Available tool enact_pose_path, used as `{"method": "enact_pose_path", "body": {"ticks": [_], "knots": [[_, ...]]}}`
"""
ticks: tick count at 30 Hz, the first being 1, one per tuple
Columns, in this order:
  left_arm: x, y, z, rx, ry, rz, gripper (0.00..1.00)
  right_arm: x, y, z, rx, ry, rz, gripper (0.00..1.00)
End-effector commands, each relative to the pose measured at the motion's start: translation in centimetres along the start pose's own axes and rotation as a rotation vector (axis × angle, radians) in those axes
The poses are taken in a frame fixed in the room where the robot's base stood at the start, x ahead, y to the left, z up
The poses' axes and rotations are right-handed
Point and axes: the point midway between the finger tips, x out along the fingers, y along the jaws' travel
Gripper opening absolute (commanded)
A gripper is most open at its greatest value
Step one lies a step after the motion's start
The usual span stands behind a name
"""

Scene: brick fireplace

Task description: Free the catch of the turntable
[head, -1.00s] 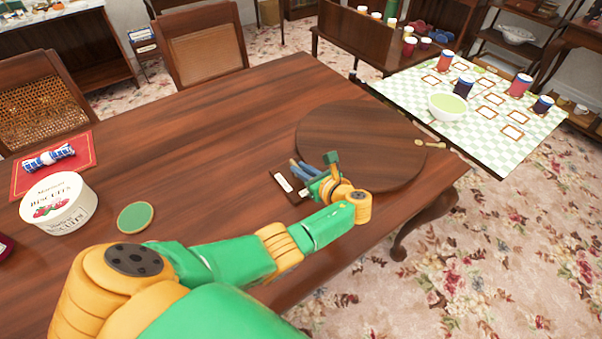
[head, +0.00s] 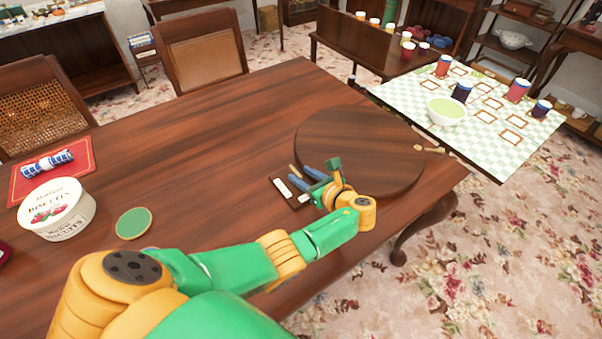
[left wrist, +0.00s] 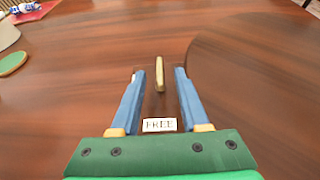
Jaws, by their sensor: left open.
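The turntable (head: 365,145) is a round dark wooden disc on the table's right part. Its catch is a dark plate (head: 284,198) beside the disc's left edge, with a white label (head: 282,187) and a small brass lever (head: 293,170). In the left wrist view the brass lever (left wrist: 160,73) stands between my fingertips, with a gap on both sides. A label reading FREE (left wrist: 160,124) lies nearer my palm. My left gripper (head: 296,173) is open, its blue fingers over the plate; it also shows in the left wrist view (left wrist: 159,72). My right gripper is out of view.
A biscuit tin (head: 57,208), a green coaster (head: 134,222) and a cracker (head: 48,163) on a red mat (head: 80,150) are at left. A checked-cloth table (head: 400,92) with a bowl (head: 447,110) and jars is at right. The middle of the table is clear.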

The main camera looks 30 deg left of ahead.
Motion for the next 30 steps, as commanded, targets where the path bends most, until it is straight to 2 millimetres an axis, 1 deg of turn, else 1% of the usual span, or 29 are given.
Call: {"method": "enact_pose_path", "body": {"ticks": [1,3,6,9,12,23,25,30], "knots": [[-1.2,-0.1,0.2,-0.001,0.004,-0.003,0.45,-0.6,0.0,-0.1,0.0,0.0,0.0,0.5],[-2.9,-0.1,0.2,0.0,0.004,-0.004,0.45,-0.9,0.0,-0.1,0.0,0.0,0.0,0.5],[-4.7,-0.1,0.1,0.0,0.003,-0.003,0.45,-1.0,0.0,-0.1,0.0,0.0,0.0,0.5],[-5.8,0.0,0.1,-0.001,0.002,-0.002,0.45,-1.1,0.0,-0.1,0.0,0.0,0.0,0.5],[-6.1,0.0,0.1,-0.001,0.001,0.001,0.45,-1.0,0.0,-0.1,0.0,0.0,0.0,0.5],[-6.1,0.0,0.2,-0.001,0.0,0.0,0.45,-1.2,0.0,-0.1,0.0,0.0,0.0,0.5],[-6.6,0.0,1.4,-0.001,0.0,0.0,0.45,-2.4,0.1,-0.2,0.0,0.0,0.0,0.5],[-8.2,0.0,5.4,-0.001,0.0,0.0,0.45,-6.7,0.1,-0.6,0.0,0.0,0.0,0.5]]}}
